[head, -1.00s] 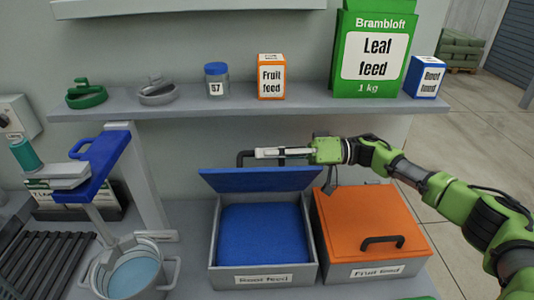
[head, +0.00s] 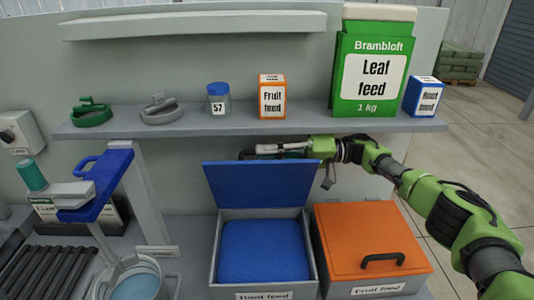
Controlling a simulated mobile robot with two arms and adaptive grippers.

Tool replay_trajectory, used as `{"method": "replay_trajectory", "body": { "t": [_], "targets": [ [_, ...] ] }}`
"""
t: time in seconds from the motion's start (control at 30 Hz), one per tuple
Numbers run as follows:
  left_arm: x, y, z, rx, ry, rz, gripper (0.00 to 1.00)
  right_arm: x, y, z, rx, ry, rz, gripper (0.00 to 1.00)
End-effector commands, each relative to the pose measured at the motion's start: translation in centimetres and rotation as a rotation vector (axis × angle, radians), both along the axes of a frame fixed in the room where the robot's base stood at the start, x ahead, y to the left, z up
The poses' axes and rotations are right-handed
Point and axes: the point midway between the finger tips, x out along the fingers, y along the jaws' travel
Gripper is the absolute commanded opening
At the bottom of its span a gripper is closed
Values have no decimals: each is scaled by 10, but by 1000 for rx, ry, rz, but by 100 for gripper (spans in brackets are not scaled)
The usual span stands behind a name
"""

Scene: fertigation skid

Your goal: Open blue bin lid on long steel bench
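The blue lid (head: 262,185) of the grey bin labelled "Root feed" (head: 264,296) is raised steeply at the bin's back, its underside facing me. Blue contents (head: 262,250) show inside the open bin. The lid's black handle (head: 245,154) shows above and behind its top edge. My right gripper (head: 280,148) reaches in from the right, behind that edge, and appears shut on the handle; the lid partly hides the contact. My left gripper is out of view.
The orange-lidded bin (head: 365,235), labelled "Fruit feed", stands closed on the right. A grey shelf (head: 240,127) runs above my gripper, bearing a jar (head: 218,98), boxes and a green packet (head: 370,75). A blue bracket (head: 98,185) and a bucket (head: 132,280) are at left.

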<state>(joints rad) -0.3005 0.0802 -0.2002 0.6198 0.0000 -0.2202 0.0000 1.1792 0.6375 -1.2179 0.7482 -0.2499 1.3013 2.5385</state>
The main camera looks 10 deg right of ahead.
Motion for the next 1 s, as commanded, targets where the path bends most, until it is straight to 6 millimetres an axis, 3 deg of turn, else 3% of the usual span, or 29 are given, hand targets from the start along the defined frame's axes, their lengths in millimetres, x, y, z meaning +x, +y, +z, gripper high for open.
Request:
{"method": "replay_trajectory", "body": {
  "t": [0.07,0.47,0.57,1.0],
  "targets": [
    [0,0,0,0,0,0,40,0,-1,0,-1,-1,-3,28],
    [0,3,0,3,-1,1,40,0,-5,0,-1,-2,-4,28],
    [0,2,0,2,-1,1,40,-2,-17,0,-1,-2,-5,28],
    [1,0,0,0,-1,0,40,-19,-103,0,0,-1,-5,28]
  ]
}}
